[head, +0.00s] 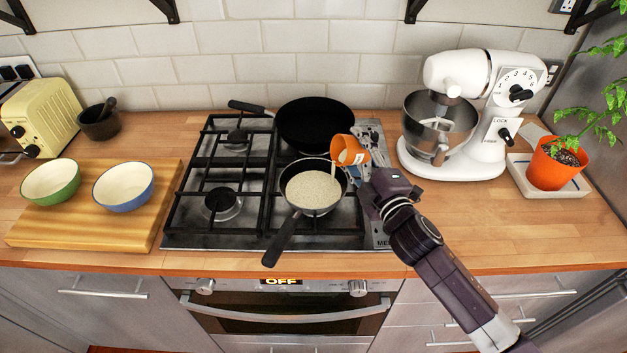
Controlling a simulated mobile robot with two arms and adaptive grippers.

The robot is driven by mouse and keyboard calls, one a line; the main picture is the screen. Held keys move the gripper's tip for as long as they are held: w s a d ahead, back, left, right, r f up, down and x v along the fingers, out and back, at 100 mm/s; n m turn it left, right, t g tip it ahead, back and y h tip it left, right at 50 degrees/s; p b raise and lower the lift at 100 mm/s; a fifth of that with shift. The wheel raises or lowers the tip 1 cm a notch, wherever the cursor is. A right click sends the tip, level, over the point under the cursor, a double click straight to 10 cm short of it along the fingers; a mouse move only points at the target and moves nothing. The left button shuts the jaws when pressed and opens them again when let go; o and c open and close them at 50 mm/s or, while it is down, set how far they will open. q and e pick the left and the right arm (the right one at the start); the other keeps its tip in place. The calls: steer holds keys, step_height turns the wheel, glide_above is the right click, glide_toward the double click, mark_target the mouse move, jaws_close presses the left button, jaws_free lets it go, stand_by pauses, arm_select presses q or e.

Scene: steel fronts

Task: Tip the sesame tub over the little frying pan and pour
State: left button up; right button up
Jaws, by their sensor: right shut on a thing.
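The sesame tub (344,146) is orange and held tipped to the left above the little frying pan's far right rim. A pale stream runs from its mouth down into the pan. The little frying pan (286,211) sits on the front right of the hob, its dark handle pointing to the front left. Pale sesame (313,188) covers much of its bottom. My right gripper (362,152) is shut on the tub from the right side; its fingers partly hide the tub. My left gripper is not in view.
A large black pan (316,124) stands right behind the little one on the gas hob (180,226). A white stand mixer (455,165) is to the right. Two bowls (50,182) (124,187) sit on a wooden board (85,232) at left. Worktop (530,225) at front right is clear.

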steer(key=shift+f, duration=0.15)
steer(key=m+p, duration=0.1)
steer(key=m, duration=0.1)
steer(key=m+p, duration=0.1)
steer(key=m, duration=0.1)
steer(key=shift+d+r+p, duration=0.15)
steer(key=shift+r+p, duration=0.15)
steer(key=shift+r, duration=0.05)
steer(key=m+p, duration=0.1)
steer(key=m, duration=0.1)
steer(key=m+p, duration=0.1)
steer(key=m, duration=0.2)
steer(key=a+m+p, duration=0.1)
steer(key=m+p, duration=0.1)
steer(key=m, duration=0.1)
steer(key=shift+s+a+r+g+y, duration=0.1)
steer(key=shift+s+g+y, duration=0.05)
steer(key=shift+g+y, duration=0.15)
steer(key=shift+f+b, duration=0.5)
steer(key=shift+b, duration=0.05)
steer(key=shift+s, duration=0.1)
steer(key=shift+r, duration=0.2)
steer(key=shift+r+p, duration=0.85)
steer(key=shift+p, duration=0.25)
steer(key=shift+r+p, duration=0.45)
steer(key=shift+r, duration=0.05)
steer(key=shift+f, duration=0.1)
